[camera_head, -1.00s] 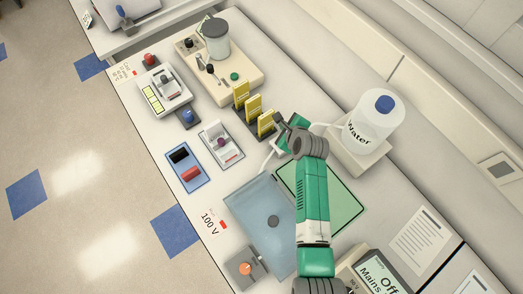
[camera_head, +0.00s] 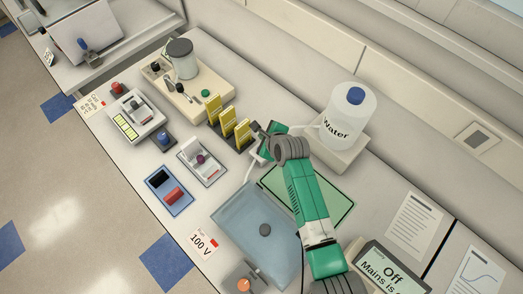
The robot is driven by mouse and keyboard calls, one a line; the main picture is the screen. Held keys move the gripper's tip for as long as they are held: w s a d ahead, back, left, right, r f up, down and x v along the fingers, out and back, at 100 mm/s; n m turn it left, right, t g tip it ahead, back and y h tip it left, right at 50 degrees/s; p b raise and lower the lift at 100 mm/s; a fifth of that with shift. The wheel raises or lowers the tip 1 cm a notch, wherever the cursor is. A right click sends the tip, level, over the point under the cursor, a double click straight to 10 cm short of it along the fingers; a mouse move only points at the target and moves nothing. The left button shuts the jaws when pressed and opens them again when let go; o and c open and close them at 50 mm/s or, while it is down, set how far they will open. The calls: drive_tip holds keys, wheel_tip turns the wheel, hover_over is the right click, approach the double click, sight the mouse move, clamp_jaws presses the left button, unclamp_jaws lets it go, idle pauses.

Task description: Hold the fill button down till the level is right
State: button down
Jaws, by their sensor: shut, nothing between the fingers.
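A white water bottle (camera_head: 343,127) with a blue cap and the label "Water" stands on a pale base (camera_head: 347,157) at the upper right. A pale tube runs from the base to behind my wrist and on toward the translucent blue tank (camera_head: 232,213). My gripper (camera_head: 256,127) is shut and empty, left of the bottle and close beside the rightmost yellow card (camera_head: 243,133). I cannot tell whether its tip touches anything. No button marked as fill can be made out; my wrist hides part of the area there. The level in the tank cannot be read.
A beige station (camera_head: 213,108) with a grey-lidded jar (camera_head: 180,60) and a green button (camera_head: 205,93) stands at the upper left. A white device (camera_head: 138,113), a blue tray (camera_head: 155,197) and a mains unit reading "Off" (camera_head: 390,268) are around. A green-edged panel (camera_head: 325,195) lies under my arm.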

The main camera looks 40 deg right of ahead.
wheel_tip(320, 180, down, 7)
drive_tip(key=b, duration=0.5)
idle(1.7)
drive_tip(key=shift+f+b, duration=0.35)
drive_tip(key=shift+f, duration=0.1)
drive_tip(key=shift+f+b, duration=0.3)
drive_tip(key=shift+f, duration=0.2)
idle(4.5)
